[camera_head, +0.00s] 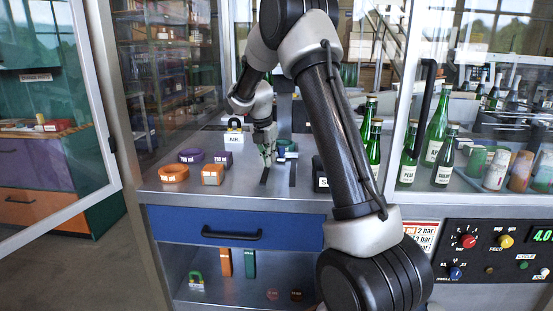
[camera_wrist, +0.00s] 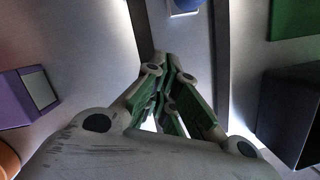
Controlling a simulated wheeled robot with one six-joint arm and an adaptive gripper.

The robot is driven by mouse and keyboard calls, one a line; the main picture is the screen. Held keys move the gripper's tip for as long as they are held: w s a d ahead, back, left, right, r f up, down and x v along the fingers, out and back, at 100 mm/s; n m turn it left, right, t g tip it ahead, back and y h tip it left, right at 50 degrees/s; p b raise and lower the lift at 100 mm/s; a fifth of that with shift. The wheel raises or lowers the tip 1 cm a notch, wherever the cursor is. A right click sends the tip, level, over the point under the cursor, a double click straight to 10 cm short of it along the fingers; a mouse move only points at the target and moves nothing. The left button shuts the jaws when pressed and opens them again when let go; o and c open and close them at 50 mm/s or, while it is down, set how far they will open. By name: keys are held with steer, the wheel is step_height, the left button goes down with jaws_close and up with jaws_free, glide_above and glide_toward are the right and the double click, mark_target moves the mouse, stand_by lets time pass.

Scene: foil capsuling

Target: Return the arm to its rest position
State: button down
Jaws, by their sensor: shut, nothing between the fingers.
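My gripper (camera_head: 267,163) is shut and empty. It points down, low over the grey worktop (camera_head: 240,190), close to two dark slots or strips (camera_head: 292,174). In the wrist view the green-padded fingers (camera_wrist: 166,62) are together with nothing between them. My arm reaches across the middle of the head view, bent and extended into the cell. Whether the fingertips touch the worktop I cannot tell.
Left of my gripper stand a purple block (camera_head: 223,157), an orange block (camera_head: 212,175), a purple ring (camera_head: 190,155) and an orange ring (camera_head: 173,174). A green-and-blue item (camera_head: 288,147) is close right. A black block (camera_head: 320,175) and green bottles (camera_head: 373,145) stand further right. Glass doors (camera_head: 75,120) flank the opening.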

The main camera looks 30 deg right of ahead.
steer(key=w+v, duration=0.1)
steer(key=v, duration=0.8)
steer(key=s+f+m, duration=0.1)
steer(key=m, duration=0.1)
steer(key=s+f+m, duration=0.1)
steer(key=m, duration=0.2)
steer(key=s+f+m+g, duration=0.1)
steer(key=s+m, duration=0.1)
steer(key=shift+a+m, duration=0.35)
steer(key=shift+m, duration=0.05)
steer(key=s+a+r+m+t+y, duration=0.1)
steer(key=s+m, duration=0.7)
steer(key=s, duration=0.9)
steer(key=s+a+r+m+t+y, duration=0.1)
steer(key=s+a+r+m+t, duration=0.2)
steer(key=s, duration=1.4)
step_height(320, 180, up, 2)
steer(key=m, duration=0.5)
steer(key=shift+s+a+r, duration=0.25)
steer(key=shift+a, duration=0.1)
steer(key=shift+a, duration=0.1)
